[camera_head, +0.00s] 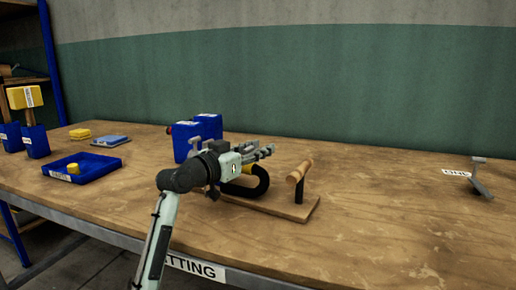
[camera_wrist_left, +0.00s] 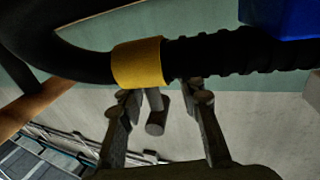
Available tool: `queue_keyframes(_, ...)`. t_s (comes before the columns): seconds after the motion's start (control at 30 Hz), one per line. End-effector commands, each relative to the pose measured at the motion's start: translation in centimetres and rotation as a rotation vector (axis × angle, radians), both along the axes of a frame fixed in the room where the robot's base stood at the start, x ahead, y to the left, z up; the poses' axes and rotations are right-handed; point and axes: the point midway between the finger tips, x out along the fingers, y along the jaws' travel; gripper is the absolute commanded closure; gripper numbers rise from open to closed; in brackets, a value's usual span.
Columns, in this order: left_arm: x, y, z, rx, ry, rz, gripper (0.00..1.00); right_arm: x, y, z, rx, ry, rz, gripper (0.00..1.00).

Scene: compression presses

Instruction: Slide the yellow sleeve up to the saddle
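The yellow sleeve (camera_wrist_left: 138,63) is around a black hose (camera_wrist_left: 85,62) in the left wrist view. The hose is ribbed to the right of the sleeve and smooth to its left. My left gripper (camera_wrist_left: 162,93) has its fingers apart, with nothing between them, just below the hose. In the head view the sleeve (camera_head: 249,169) shows only partly, behind my left gripper (camera_head: 264,152). The hose (camera_head: 259,186) curves over a wooden board (camera_head: 285,208). I cannot identify the saddle for certain.
A wooden crossbar on a dark post (camera_head: 299,171) stands at the board's right. Blue containers (camera_head: 186,140) stand behind my gripper. A blue tray (camera_head: 98,168) lies left. A grey bracket (camera_head: 482,182) stands far right. The table (camera_head: 390,215) between is clear.

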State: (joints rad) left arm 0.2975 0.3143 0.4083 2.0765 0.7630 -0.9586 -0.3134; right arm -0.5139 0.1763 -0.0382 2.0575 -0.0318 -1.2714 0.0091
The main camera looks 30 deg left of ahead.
Motion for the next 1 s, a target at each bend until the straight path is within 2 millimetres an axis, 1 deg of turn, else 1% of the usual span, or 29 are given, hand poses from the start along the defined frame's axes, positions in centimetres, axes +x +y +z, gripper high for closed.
queue_keyframes(0.17,0.0,0.0,0.0,0.0,0.0,0.0,0.66,0.1,0.2,0.0,0.005,-0.001,-0.002,0.57)
queue_keyframes(0.27,0.0,0.0,0.0,0.0,0.0,0.0,0.78,0.1,0.2,0.0,0.005,-0.001,-0.002,0.57)
queue_keyframes(0.4,0.0,0.0,0.0,0.0,0.0,0.0,0.95,0.1,0.2,0.0,0.004,0.0,-0.002,0.57)
queue_keyframes(0.43,0.0,0.0,0.0,0.0,0.0,0.0,0.99,0.1,0.2,0.0,0.004,0.0,-0.002,0.57)
queue_keyframes(0.47,0.0,0.0,0.0,0.0,0.0,0.0,1.0,0.1,0.2,0.0,0.003,0.0,-0.001,0.57)
queue_keyframes(0.83,0.0,0.0,0.0,0.0,0.001,-0.001,1.0,0.2,-0.2,0.2,-0.005,-0.003,0.004,0.57)
queue_keyframes(0.93,-0.1,1.1,-0.3,0.003,0.003,0.001,1.0,0.1,-0.3,0.0,-0.01,0.002,0.003,0.57)
queue_keyframes(1.0,-0.1,2.5,-0.5,0.006,0.004,0.002,1.0,0.0,-0.2,1.4,-0.011,-0.007,0.003,0.57)
